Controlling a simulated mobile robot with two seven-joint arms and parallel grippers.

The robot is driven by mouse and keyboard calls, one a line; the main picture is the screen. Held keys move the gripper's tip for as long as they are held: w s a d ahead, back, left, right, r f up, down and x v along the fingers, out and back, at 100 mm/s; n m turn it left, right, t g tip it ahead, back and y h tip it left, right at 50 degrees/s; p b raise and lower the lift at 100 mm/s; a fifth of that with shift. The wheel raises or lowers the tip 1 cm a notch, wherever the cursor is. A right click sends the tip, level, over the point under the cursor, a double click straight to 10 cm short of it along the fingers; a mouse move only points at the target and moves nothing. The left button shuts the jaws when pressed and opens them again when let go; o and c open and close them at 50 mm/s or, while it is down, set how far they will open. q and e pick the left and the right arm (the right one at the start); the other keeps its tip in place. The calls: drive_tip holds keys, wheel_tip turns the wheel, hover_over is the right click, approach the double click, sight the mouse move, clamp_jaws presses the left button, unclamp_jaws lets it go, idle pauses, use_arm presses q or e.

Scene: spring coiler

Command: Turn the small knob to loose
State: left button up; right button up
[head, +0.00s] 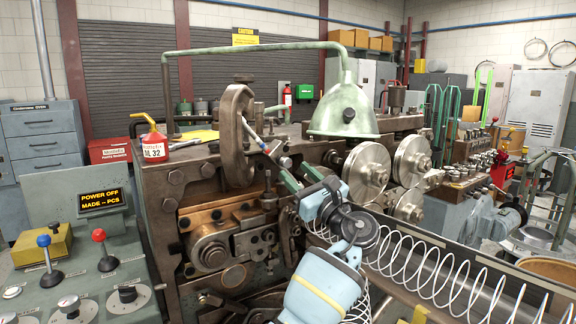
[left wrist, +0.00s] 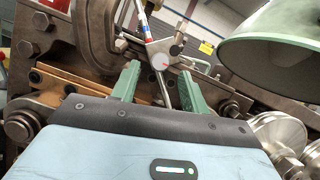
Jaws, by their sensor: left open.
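A small round silver knob (left wrist: 163,62) with a red mark sits on a thin jointed metal arm in the left wrist view. It lies between the tips of my left gripper (left wrist: 159,72) in that picture; whether they touch it I cannot tell. In the head view the knob (head: 286,162) shows at the lower end of the slanted arm, just beyond my left gripper (head: 294,173). The gripper's green fingers are apart, with nothing clearly held. Any loose or tight lettering is too small to read. My right gripper is not in view.
The coiler's body (head: 160,205) stands close around the knob. A green lamp shade (head: 343,110) hangs above right, with large metal rollers (head: 367,170) below it. A wire spring (head: 440,275) runs to the right. A control panel (head: 95,285) with knobs and levers stands left.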

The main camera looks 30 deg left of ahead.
sight(289, 166)
use_arm(q)
drive_tip(key=shift+x, duration=1.95)
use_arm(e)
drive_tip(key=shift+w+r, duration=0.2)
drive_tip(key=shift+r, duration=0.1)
use_arm(q)
drive_tip(key=shift+c, duration=0.4)
